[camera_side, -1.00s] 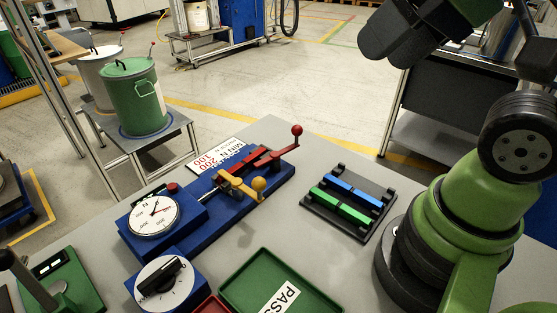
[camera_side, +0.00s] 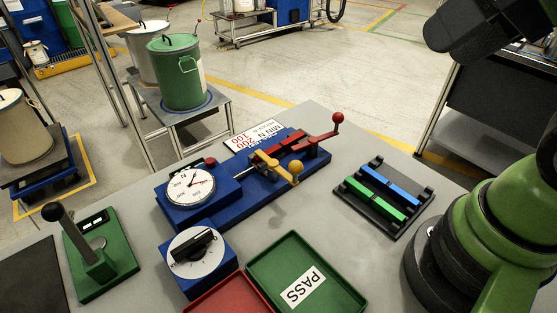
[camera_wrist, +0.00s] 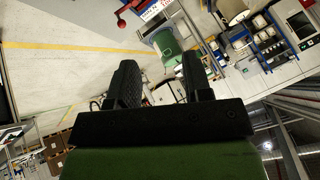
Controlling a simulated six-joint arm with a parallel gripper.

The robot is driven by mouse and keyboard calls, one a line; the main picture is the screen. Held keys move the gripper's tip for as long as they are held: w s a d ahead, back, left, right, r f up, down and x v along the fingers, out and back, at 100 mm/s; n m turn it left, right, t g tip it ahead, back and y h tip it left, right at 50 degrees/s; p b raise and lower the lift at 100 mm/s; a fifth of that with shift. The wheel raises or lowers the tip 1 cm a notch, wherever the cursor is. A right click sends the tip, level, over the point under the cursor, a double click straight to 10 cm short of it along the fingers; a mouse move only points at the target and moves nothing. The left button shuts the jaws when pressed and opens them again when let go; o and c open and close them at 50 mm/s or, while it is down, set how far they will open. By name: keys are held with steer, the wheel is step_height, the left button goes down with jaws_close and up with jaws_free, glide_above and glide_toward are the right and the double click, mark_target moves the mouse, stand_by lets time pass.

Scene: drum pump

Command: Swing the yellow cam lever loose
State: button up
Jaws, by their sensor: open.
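In the wrist view, part of a red lever (camera_wrist: 127,12) shows at the top edge; the yellow lever cannot be made out there. My gripper (camera_wrist: 157,74) is open, with nothing between its two dark fingers.
A dial gauge (camera_side: 188,190) and a black-knobbed box (camera_side: 197,262) stand left of the levers. A black rack (camera_side: 385,197) holds green and blue bars at right. Green (camera_side: 262,268) and red (camera_side: 205,303) trays lie in front. A green press (camera_side: 98,262) stands at left.

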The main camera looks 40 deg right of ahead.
steer(key=shift+w+m+g, duration=0.3)
steer(key=c, duration=0.7)
steer(key=w+f+m+g, duration=0.1)
steer(key=w+m, duration=0.1)
steer(key=w+d+f+m+g+y, duration=0.1)
steer(key=w+m+g, duration=0.1)
steer(key=w, duration=0.1)
steer(key=w+d+f+m+g, duration=0.1)
steer(key=w+f+m, duration=0.1)
steer(key=shift+w+y, duration=0.35)
steer(key=shift+y, duration=0.05)
jaws_close()
steer(key=w+d+f+m+g+y, duration=0.2)
steer(key=w+d+f+m+y, duration=0.2)
steer(key=f, duration=0.5)
steer(key=w+m, duration=0.2)
steer(key=m, duration=0.1)
steer(key=shift+f+g, duration=0.2)
steer(key=shift+g, duration=0.2)
